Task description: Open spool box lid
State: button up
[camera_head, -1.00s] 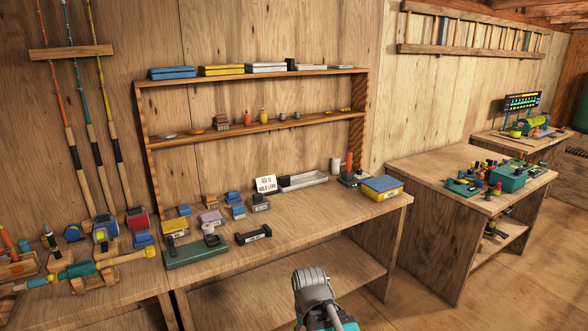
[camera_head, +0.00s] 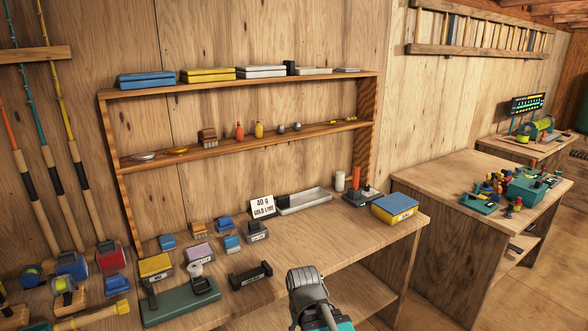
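A yellow box with a flat blue lid (camera_head: 398,207) stands at the right end of the middle workbench. It looks the likeliest spool box, but its label is too small to read. Its lid lies flat and looks shut. Part of my own grey and teal arm shows at the bottom centre, in front of the bench. My gripper's fingers are not in view. The box stands clear of the visible part of my arm.
The middle workbench (camera_head: 340,228) also holds a black stand with an orange post (camera_head: 358,184), a grey tray (camera_head: 303,200), a "40 g gold line" card (camera_head: 263,207) and a green scale (camera_head: 181,301). A shelf rack (camera_head: 245,143) stands behind. The right bench (camera_head: 451,172) has bare top at left.

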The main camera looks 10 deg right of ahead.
aim_at(535, 186)
jog(key=i, duration=0.35)
jog(key=z, duration=2.4)
jog(key=i, duration=1.6)
